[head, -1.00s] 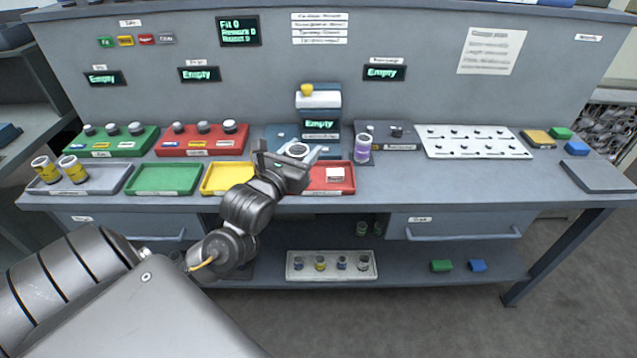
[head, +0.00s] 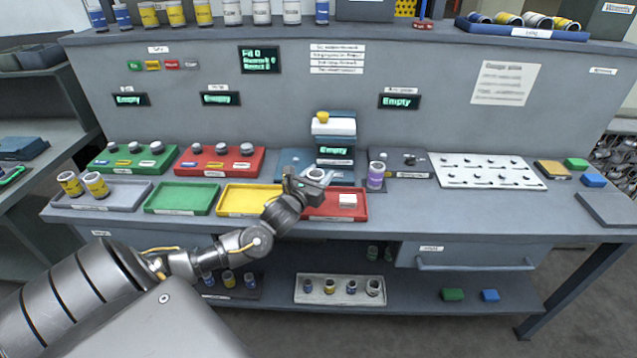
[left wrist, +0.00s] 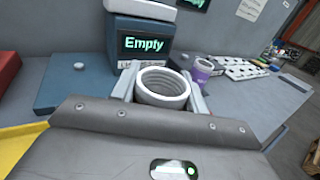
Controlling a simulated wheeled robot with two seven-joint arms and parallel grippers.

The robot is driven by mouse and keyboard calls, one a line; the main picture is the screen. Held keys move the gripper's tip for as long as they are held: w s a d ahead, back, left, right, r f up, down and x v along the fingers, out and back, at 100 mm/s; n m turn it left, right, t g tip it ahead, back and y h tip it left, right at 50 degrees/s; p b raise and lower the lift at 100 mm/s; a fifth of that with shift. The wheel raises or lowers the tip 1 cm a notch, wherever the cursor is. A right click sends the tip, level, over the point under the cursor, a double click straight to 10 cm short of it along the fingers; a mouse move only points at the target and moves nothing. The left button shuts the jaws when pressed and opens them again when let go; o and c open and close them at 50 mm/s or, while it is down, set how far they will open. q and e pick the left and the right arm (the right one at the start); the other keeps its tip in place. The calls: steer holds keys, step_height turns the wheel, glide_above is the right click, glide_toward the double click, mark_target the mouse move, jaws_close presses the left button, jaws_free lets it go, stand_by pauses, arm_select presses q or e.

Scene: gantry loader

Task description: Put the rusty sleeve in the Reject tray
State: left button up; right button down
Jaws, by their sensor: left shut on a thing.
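My left gripper (head: 317,178) is shut on a pale grey-white sleeve (head: 314,174). In the left wrist view the sleeve (left wrist: 162,82) stands roughly upright between the two fingers, its ringed open mouth showing; I cannot make out rust. Its lower part is hidden by the gripper body. The gripper is in front of the gauge with the "Empty" display (head: 334,150), behind and above the red tray (head: 322,213). My right gripper is not in view.
A yellow tray (head: 232,208) and a green tray (head: 168,210) are empty, left of the red one. A grey tray (head: 125,200) holds two yellow-banded sleeves. A purple-banded sleeve (head: 376,176) stands close right of my gripper. The counter's right front is clear.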

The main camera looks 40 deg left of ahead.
arm_select(q)
steer(key=shift+w+f, duration=0.1)
step_height(320, 180, down, 3)
steer(key=shift+w+a+r+p, duration=0.1)
steer(key=shift+w+a+p, duration=0.05)
steer(key=shift+p, duration=0.35)
steer(key=shift+f, duration=0.35)
steer(key=shift+f, duration=0.15)
steer(key=o, duration=1.2)
steer(key=shift+o, duration=0.2)
